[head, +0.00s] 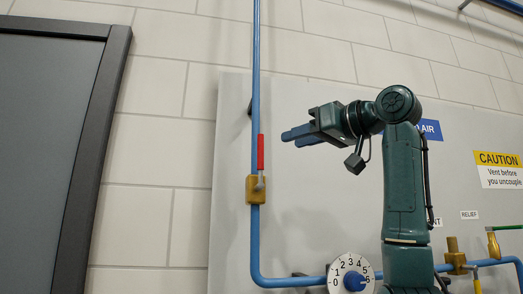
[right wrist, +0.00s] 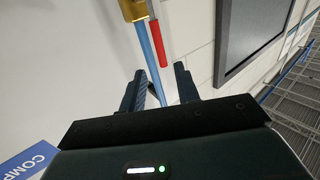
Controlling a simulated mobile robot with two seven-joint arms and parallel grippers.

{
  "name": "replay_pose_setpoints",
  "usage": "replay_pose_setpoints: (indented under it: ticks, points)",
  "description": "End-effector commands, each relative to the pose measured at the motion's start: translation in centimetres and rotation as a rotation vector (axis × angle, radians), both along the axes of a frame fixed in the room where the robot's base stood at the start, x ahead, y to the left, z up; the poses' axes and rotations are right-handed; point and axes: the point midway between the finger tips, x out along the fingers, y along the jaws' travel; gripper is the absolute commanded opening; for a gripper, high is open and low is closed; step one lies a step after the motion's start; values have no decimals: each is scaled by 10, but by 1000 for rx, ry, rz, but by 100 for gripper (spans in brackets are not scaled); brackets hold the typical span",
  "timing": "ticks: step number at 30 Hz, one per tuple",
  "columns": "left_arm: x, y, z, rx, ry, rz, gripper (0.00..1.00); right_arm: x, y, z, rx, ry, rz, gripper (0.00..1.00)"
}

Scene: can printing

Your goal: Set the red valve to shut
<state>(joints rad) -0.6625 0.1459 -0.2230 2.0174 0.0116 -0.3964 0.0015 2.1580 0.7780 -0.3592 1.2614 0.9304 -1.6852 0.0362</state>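The red valve has a brass body (head: 255,189) on a vertical blue pipe (head: 255,95) and a red handle (head: 260,152) that points up, in line with the pipe. In the right wrist view the brass body (right wrist: 132,10) is at the top edge and the red handle (right wrist: 159,45) lies beyond the fingers. My right gripper (head: 288,137) is to the right of the handle's upper end, apart from it. In the right wrist view its fingers (right wrist: 158,82) are spread with nothing held between them. My left gripper is in neither view.
A grey panel (head: 300,230) backs the pipework. A white numbered dial (head: 351,275) sits low on the pipe. Brass fittings (head: 455,256) and a green-handled valve (head: 493,243) are at right, below a caution sign (head: 498,170). A dark-framed door (head: 45,150) is at left.

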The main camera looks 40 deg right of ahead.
Motion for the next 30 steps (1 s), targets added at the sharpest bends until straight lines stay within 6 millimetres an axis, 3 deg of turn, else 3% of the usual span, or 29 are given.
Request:
replay_pose_setpoints:
  ticks: [9, 15, 21, 30]
  points:
    - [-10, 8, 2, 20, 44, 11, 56, 69, 6, 2, -2, 6, 0, 32]
    - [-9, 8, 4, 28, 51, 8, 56, 99, 9, 1, -1, 4, -1, 32]
    - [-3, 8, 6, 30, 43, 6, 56, 110, 10, 0, 0, 3, -1, 32]
    - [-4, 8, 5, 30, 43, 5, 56, 111, 10, -1, 0, 2, -1, 29]
